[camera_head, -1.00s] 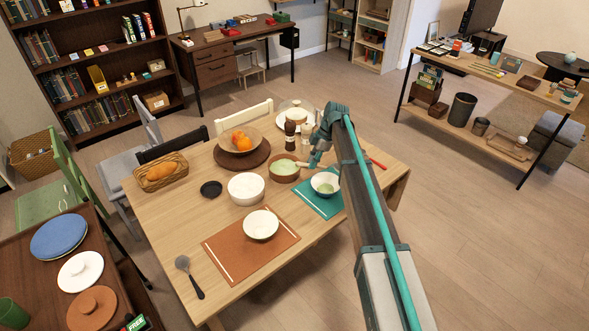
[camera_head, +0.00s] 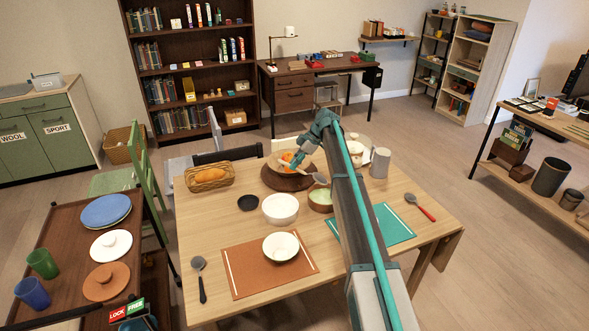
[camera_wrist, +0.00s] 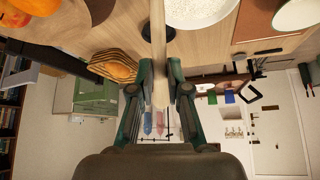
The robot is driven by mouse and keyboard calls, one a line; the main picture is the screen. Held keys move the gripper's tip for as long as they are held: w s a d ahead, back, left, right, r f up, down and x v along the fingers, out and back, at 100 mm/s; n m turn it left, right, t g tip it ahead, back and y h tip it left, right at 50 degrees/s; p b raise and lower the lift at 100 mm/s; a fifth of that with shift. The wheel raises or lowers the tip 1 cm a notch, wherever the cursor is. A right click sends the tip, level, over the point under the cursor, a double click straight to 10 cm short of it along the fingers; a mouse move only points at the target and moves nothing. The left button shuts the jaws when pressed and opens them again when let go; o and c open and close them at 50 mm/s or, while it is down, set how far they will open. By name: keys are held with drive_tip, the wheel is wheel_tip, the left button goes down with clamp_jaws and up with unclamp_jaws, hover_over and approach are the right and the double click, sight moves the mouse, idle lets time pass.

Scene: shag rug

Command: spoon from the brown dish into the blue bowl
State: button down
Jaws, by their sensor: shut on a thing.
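My gripper (camera_head: 299,158) is shut on the light wooden handle of the spoon (camera_wrist: 158,45), which runs between the fingertips in the wrist view. In the head view it is over the far part of the table, near the fruit bowl. The spoon's grey head (camera_head: 319,179) appears just above the far rim of the brown dish (camera_head: 321,198); I cannot tell the exact gap. The dish holds something green. The blue bowl is not visible in the head view; my arm covers part of the teal mat (camera_head: 392,226).
A white bowl (camera_head: 280,208) stands left of the brown dish. Another bowl (camera_head: 281,246) sits on the orange mat (camera_head: 245,270). A bread basket (camera_head: 210,176), fruit bowl (camera_head: 294,163) and grey cup (camera_head: 379,163) stand farther back. A red-handled spoon (camera_head: 420,206) lies right of the teal mat.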

sight(303, 172)
drive_tip(key=shift+d+f+y, duration=0.15)
drive_tip(key=shift+d+y, duration=0.15)
drive_tip(key=shift+d+f+h+p, duration=0.15)
drive_tip(key=shift+d+f+h, duration=0.05)
drive_tip(key=shift+f+h, duration=0.6)
drive_tip(key=shift+d+f+h+p, duration=0.15)
drive_tip(key=shift+f+h+p, duration=0.05)
drive_tip(key=shift+f+h, duration=0.55)
drive_tip(key=shift+d+f+h+p, duration=0.2)
drive_tip(key=shift+f+h, duration=0.45)
drive_tip(key=shift+f, duration=0.25)
